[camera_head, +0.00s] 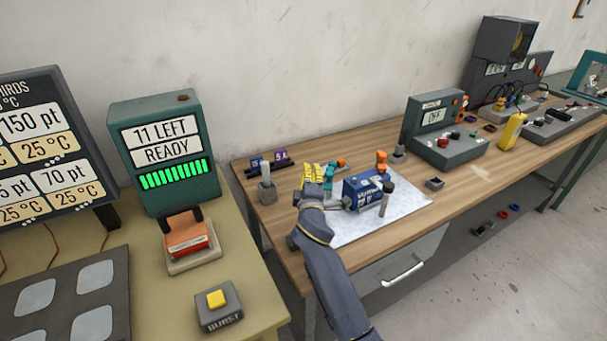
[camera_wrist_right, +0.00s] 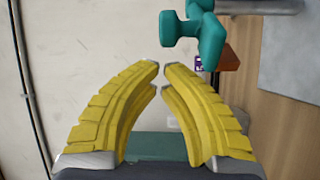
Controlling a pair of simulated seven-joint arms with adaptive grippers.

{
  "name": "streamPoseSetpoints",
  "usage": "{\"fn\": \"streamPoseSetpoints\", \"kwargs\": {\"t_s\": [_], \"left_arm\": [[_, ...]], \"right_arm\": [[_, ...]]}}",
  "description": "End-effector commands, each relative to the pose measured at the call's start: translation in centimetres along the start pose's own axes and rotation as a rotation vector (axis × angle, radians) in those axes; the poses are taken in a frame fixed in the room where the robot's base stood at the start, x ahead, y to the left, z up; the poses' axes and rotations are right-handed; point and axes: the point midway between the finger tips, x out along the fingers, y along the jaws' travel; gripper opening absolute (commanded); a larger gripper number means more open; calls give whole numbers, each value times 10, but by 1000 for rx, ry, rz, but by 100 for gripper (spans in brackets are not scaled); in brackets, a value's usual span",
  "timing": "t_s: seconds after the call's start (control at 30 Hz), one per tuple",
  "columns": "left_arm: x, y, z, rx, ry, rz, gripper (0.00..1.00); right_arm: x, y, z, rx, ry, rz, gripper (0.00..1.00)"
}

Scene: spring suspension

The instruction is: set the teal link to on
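A teal piece (camera_head: 329,171), which looks like the teal link, shows beside my right gripper (camera_head: 315,178), near the back edge of the white sheet. In the right wrist view the teal piece (camera_wrist_right: 208,38) has rounded ends and lies just beyond the fingertips, apart from them. My right gripper (camera_wrist_right: 161,70) has yellow ribbed fingers with a narrow gap between the tips and nothing in it. I cannot read whether the link is on or off. My left gripper is in neither view.
A blue boxed device (camera_head: 362,192) stands right of my right gripper on the white sheet (camera_head: 405,207). A grey block with a post (camera_head: 266,190) stands to the left. A grey-green meter box (camera_head: 445,148) is farther right. A teal display (camera_head: 165,150) reads "11 LEFT READY".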

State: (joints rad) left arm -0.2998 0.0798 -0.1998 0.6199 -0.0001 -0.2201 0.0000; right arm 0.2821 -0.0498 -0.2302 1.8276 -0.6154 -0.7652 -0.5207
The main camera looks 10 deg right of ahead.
Motion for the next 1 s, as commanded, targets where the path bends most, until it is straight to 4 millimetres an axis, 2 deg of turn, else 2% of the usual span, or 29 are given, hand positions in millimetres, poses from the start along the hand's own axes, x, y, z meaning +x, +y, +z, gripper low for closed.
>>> {"fn": "streamPoseSetpoints", "kwargs": {"t_s": [0.13, 0.4, 0.77, 1.0], "left_arm": [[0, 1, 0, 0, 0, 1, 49], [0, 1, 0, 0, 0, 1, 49], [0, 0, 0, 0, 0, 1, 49], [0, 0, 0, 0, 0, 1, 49]], "right_arm": [[-4, 0, 11, -1, 0, 1, 0], [-6, 0, 17, 1, 1, 0, 0], [-7, 0, 16, 0, 7, 0, 0], [-8, -1, 5, 1, 79, -11, 0]]}}
